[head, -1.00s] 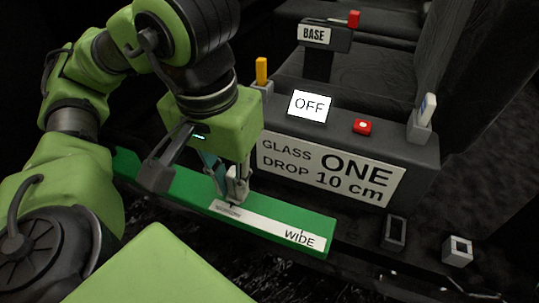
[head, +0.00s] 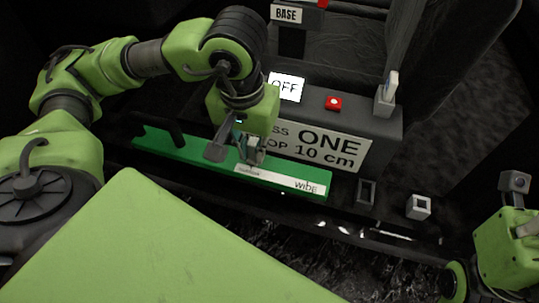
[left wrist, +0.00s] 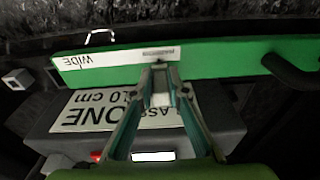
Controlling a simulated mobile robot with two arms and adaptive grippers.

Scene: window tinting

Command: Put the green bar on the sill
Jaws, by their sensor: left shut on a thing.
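The long green bar (head: 190,150) lies across the head view in front of the grey console. A white strip marked WIDE is on its right part. My left gripper (head: 250,160) is shut on the bar near its middle, at the left end of the strip. The left wrist view shows the fingertips (left wrist: 160,78) at the bar's edge (left wrist: 215,62). A black handle (left wrist: 290,74) stands on the bar. I cannot tell for sure which surface is the sill, or whether the bar rests on anything. Part of my right arm shows at lower right, but its fingers do not.
The grey console (head: 385,128) carries a GLASS ONE DROP 10 cm label (head: 330,145), an OFF screen (head: 287,87), a red button (head: 333,103) and an upright switch (head: 390,84). A dark bracket (head: 366,193) and a small grey square block (head: 418,207) lie right of the bar.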

